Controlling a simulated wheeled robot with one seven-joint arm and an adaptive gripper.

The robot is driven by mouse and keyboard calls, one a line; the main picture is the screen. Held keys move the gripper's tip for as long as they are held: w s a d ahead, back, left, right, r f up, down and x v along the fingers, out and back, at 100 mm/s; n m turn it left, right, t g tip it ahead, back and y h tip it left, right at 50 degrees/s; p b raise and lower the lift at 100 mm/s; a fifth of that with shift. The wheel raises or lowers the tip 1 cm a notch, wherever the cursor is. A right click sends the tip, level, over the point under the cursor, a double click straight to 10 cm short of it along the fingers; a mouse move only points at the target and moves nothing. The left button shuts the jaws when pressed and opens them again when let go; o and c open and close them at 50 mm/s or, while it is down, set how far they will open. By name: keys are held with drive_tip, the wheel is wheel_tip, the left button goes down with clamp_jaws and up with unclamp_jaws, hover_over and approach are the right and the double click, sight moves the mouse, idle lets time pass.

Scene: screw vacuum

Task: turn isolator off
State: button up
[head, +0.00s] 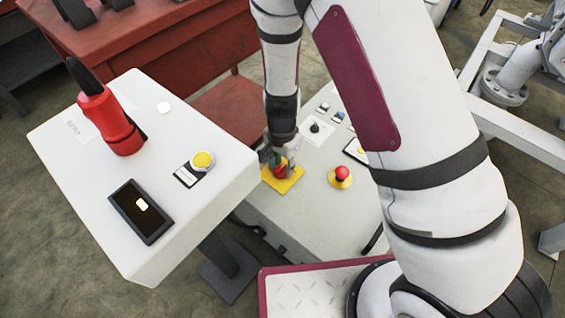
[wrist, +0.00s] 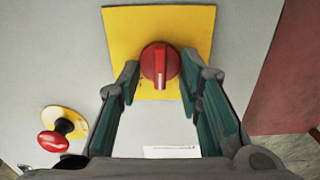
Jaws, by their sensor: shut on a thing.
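The isolator is a red rotary knob (wrist: 160,60) on a square yellow plate (wrist: 125,28). In the wrist view its grip bar stands upright in the picture. In the head view the knob (head: 281,171) and plate (head: 292,184) are on the grey panel, partly covered by my gripper. My gripper (wrist: 160,83) has one green-padded finger on each side of the knob and is shut on it. The exact contact of the fingertips is hard to see.
A red mushroom button (wrist: 53,141) on a round yellow base is beside the plate; it also shows in the head view (head: 342,173).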

sight(280, 166)
drive_tip(key=n, duration=0.4)
drive_tip(key=shift+a+n+p, duration=0.1)
drive_tip(key=shift+n+p, duration=0.2)
drive_tip(key=shift+p, duration=0.05)
drive_tip(key=shift+w+a+n+p, duration=0.1)
drive_tip(key=shift+n+p, duration=0.2)
drive_tip(key=shift+n, duration=2)
drive_tip(key=o, duration=1.1)
wheel_tip(280, 166, up, 12)
